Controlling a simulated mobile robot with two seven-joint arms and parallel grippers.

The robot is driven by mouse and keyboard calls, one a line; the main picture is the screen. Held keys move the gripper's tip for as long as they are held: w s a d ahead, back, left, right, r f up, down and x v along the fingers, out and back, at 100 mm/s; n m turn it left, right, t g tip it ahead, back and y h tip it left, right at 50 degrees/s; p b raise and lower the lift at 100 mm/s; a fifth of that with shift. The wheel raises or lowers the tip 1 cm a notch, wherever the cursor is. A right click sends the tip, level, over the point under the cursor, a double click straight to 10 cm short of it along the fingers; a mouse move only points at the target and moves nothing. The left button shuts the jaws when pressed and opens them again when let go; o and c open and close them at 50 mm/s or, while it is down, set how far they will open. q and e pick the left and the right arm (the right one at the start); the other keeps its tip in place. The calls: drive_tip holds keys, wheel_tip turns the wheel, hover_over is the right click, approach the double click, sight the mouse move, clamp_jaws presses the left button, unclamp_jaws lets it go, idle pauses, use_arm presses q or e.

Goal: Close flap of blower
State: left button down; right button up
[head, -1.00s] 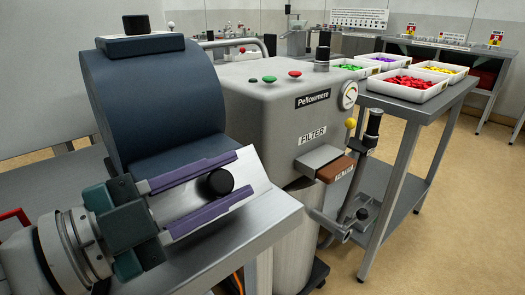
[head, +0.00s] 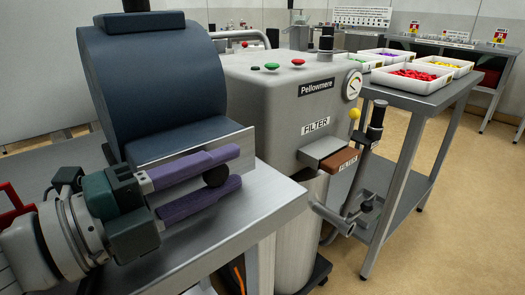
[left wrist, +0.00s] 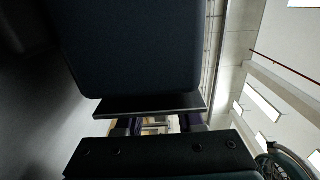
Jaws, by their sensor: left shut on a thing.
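The blower is a dark blue rounded housing (head: 152,85) at the left of the head view, with a thin metal flap (head: 238,146) along its front. The flap stands steeply against the lower front of the housing. Its black knob (head: 216,175) sits between the purple fingers of my left gripper (head: 232,167). My left gripper is shut on the knob, and its fingers hide part of the flap. In the left wrist view the housing (left wrist: 130,45) fills the top, with the flap edge (left wrist: 150,104) below it. My right gripper is not in view.
The blower stands on a metal table (head: 265,205). A grey filter machine (head: 265,105) stands close to its right. A side table (head: 425,100) behind it carries white trays, one with red pieces (head: 412,74). Open floor (head: 450,230) lies at the right.

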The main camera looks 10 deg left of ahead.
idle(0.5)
use_arm(q)
drive_tip(key=c, duration=0.6)
unclamp_jaws()
drive_tip(key=shift+o, duration=0.2)
drive_tip(key=shift+r, duration=0.1)
wheel_tip(320, 180, up, 20)
drive_tip(key=p, duration=0.8)
drive_tip(key=shift+a, duration=0.1)
